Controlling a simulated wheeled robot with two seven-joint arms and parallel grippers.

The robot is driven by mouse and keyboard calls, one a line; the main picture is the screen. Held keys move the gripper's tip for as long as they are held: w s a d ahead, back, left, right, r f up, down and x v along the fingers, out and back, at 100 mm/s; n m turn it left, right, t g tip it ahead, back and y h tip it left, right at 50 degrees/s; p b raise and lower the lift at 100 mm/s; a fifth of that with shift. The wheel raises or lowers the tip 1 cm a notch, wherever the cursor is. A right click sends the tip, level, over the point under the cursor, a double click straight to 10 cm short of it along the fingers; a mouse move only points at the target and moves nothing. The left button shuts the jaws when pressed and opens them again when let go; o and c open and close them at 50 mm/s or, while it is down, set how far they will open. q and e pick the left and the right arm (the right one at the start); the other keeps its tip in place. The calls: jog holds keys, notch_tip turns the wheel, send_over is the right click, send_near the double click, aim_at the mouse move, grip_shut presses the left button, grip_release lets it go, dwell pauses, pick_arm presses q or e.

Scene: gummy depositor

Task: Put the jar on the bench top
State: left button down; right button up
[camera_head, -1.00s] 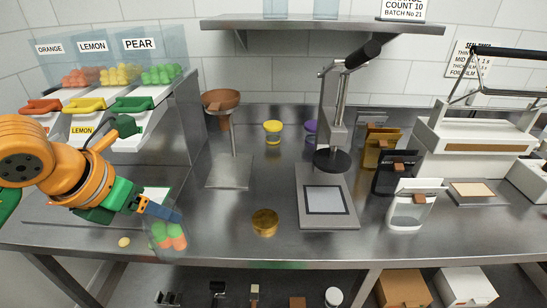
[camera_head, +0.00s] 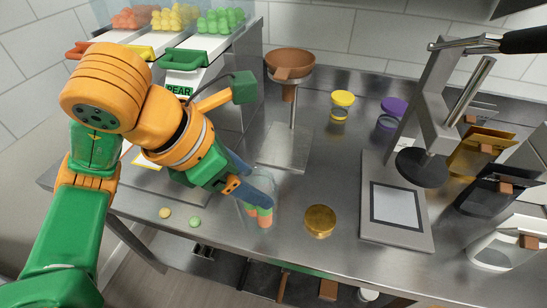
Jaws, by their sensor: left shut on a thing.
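The jar (camera_head: 262,214) is clear and holds green and orange gummies. It is upright or nearly so near the front of the steel bench top (camera_head: 285,240), left of a gold lid (camera_head: 320,221). My left gripper (camera_head: 252,186) comes in from the left and is shut on the jar's upper part, its fingers partly covering it. I cannot tell whether the jar's base touches the bench. My right gripper is not in view.
A funnel stand (camera_head: 290,148) is behind the jar. A press (camera_head: 398,240) stands to the right, with pouches beyond it. Yellow (camera_head: 342,104) and purple-lidded (camera_head: 391,113) containers stand at the back.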

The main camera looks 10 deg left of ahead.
aim_at(254, 182)
pick_arm(q)
jog(key=w+f, duration=0.2)
jog(key=w+a+f, duration=0.1)
jog(key=w, duration=0.1)
jog(key=w+a+f, duration=0.1)
jog(key=w+f, duration=0.1)
jog(key=shift+w+f, duration=0.2)
jog(key=shift+f, duration=0.15)
jog(key=f, duration=0.1)
jog(key=f+p, duration=0.1)
jog(key=f, duration=0.2)
jog(key=shift+w+a+f, duration=0.1)
jog(key=shift+w+f, duration=0.05)
jog(key=shift+w, duration=0.25)
jog(key=shift+f, duration=0.2)
grip_release()
jog(key=shift+r, duration=0.1)
